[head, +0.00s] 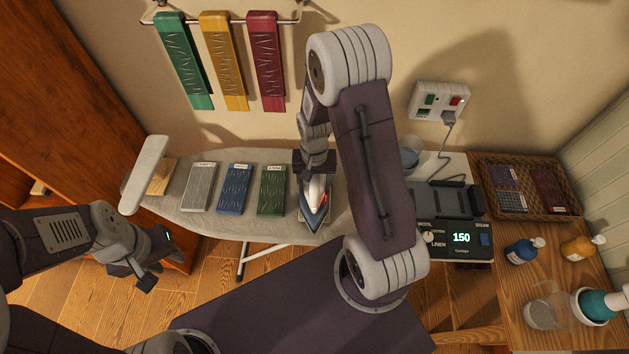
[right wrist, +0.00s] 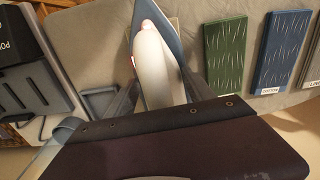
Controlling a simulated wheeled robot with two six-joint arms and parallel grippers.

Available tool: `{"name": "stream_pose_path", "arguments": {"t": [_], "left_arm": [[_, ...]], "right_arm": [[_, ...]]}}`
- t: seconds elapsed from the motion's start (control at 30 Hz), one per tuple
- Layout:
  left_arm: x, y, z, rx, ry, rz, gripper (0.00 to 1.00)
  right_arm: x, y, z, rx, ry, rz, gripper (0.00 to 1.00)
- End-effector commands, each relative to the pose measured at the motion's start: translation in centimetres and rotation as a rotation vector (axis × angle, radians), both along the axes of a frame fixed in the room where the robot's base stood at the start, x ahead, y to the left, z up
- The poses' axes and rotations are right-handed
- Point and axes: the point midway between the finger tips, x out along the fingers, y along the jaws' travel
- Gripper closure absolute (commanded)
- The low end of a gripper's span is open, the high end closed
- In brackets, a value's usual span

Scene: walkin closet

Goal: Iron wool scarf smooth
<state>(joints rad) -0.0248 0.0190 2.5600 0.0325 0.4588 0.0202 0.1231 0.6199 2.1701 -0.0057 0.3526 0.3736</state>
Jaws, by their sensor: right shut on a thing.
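The iron (head: 316,205), white with a blue-grey soleplate, is over the grey ironing board (head: 222,226), right of the cloths; it also shows in the right wrist view (right wrist: 157,68). My right gripper (head: 315,172) is shut on the iron's rear; its fingers are partly hidden. Grey (head: 199,188), blue (head: 234,189) and green (head: 271,191) patterned cloths lie flat in a row on the board, with white labels too small to read surely in the head view. I cannot tell which is wool. My left gripper (head: 158,272) is open and empty, below the board's left end.
Green, yellow and red scarves hang from a wall rail (head: 235,17). At right, a control unit (head: 455,240) reads 150, near a wicker basket (head: 482,184) of folded cloths and several bottles. A wall socket (head: 438,105) holds a plugged cord. Open floor lies below the board's left.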

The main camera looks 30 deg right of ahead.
Motion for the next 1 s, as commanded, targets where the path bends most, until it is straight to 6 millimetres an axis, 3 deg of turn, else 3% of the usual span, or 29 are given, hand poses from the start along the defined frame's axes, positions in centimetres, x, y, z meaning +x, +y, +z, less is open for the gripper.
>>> {"name": "stream_pose_path", "arguments": {"t": [0.27, 0.8, 1.0], "left_arm": [[0.0, 0.0, 0.2, 0.0, 0.0, 0.0, 0.64], [0.0, 0.0, 5.3, 0.0, 0.0, 0.0, 0.64], [0.0, 0.0, 5.7, 0.0, 0.0, 0.0, 0.64]], "right_arm": [[0.0, 0.0, 0.2, 0.0, -0.001, 0.0, 1.0], [0.1, 0.0, 5.7, 0.0, -0.002, 0.0, 1.0], [0.1, 0.0, 6.2, 0.0, -0.002, 0.0, 1.0]]}}
